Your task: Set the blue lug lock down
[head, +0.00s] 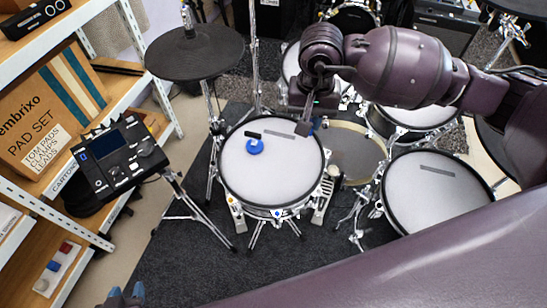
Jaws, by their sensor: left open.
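A small round blue piece (255,147), which looks like the blue lug lock, lies on the white mesh head of the front drum pad (275,180), left of its middle. A small raised part shows on its far side. My left gripper (305,128) hangs over the far right part of this pad, seen from above. It is open, clear of the blue piece and to its right. A bit of blue (314,122) shows beside its fingers; I cannot tell what it is.
Small coloured pieces, one blue (277,213), sit around the pad's near rim. A drum module (118,157) and a dark cymbal pad (194,52) stand left. Another pad (438,195) is at right. Shelves at far left hold a carton (50,115) and small tray (58,268).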

